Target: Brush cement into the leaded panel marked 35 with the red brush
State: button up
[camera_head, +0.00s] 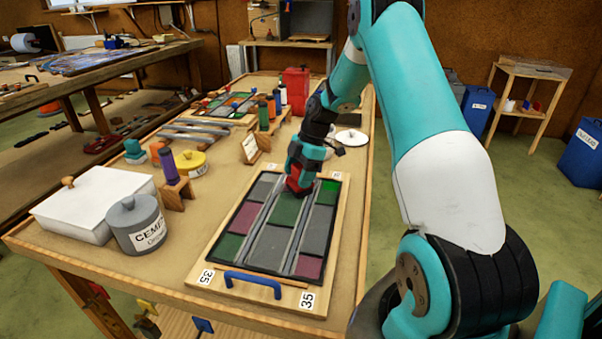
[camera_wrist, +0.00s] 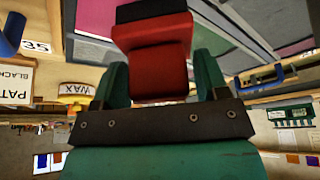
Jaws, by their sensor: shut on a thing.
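The leaded panel (camera_head: 272,227) lies flat in a wooden frame on the bench, with 35 labels on its near corners. It has grey, green and pink panes with pale lead lines, and a blue handle (camera_head: 253,285) at its near edge. My gripper (camera_head: 302,180) is over the far part of the panel. It is shut on the red brush (camera_head: 294,187). In the wrist view the red brush (camera_wrist: 155,60) sits between the green fingers, its dark end against or close above the panel. I cannot tell whether the bristles touch. The grey cement tin (camera_head: 137,224) stands closed at the left.
A white lidded box (camera_head: 95,204), a yellow tin (camera_head: 187,165) and a purple-handled tool in a wooden block (camera_head: 174,186) stand left of the panel. Farther back are several colored bottles, a red can (camera_head: 297,88), another panel (camera_head: 228,104) and a white disc (camera_head: 351,137).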

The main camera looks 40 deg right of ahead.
aim_at(287, 179)
jog(key=shift+w+a, duration=0.45)
jog(key=shift+w, duration=0.2)
jog(key=shift+w+a, duration=0.4)
jog(key=shift+w, duration=0.2)
jog(key=shift+w, duration=0.1)
jog(key=shift+w+a, duration=0.85)
jog(key=shift+w, duration=0.3)
jog(key=shift+w+a, duration=0.45)
jog(key=shift+w, duration=0.2)
jog(key=shift+w+a, duration=0.4)
jog(key=shift+w, duration=0.2)
jog(key=shift+w+a+p, duration=0.25)
jog(key=shift+w+a, duration=0.2)
jog(key=shift+w, duration=0.15)
jog(key=shift+w+a+p, duration=0.2)
jog(key=shift+w+a, duration=0.2)
jog(key=shift+w, duration=0.2)
